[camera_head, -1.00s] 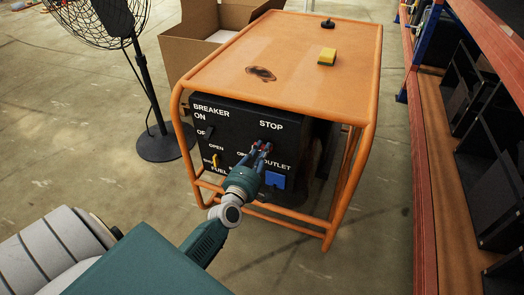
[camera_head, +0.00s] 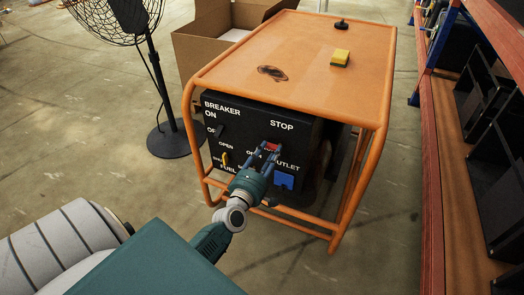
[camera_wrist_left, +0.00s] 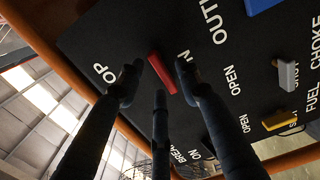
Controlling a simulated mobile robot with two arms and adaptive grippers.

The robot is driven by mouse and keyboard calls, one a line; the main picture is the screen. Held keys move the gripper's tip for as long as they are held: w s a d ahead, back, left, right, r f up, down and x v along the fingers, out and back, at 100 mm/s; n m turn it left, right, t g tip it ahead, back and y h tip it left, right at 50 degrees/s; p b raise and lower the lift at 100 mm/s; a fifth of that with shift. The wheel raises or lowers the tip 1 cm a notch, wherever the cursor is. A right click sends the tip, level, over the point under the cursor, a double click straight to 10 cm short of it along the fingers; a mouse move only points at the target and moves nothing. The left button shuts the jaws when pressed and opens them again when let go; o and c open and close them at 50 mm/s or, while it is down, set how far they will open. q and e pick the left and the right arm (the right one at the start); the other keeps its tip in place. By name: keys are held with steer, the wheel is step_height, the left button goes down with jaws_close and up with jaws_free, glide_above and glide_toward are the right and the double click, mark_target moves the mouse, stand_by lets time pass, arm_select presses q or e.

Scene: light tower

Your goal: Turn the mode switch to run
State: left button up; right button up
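The mode switch is a red handle (camera_head: 272,147) on the black front panel (camera_head: 308,135) of the orange-framed generator, below the word STOP. In the left wrist view the red handle (camera_wrist_left: 162,73) is a slanted bar between my fingertips. My left gripper (camera_head: 270,152) is in front of the panel with its fingers spread around the handle; it also shows in the left wrist view (camera_wrist_left: 158,80). Gaps show between the fingers and the handle, so it looks open. The fingers hide part of the label by the switch. My right gripper is not in view.
A blue outlet cover (camera_head: 284,180) is right of the gripper, and a yellow fuel lever (camera_head: 225,159) is left. A fan (camera_head: 160,90) stands left, orange shelving (camera_head: 432,180) right.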

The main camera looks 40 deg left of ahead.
arm_select(q)
steer(key=v, duration=1)
steer(key=shift+s, duration=0.15)
steer(key=shift+d, duration=0.1)
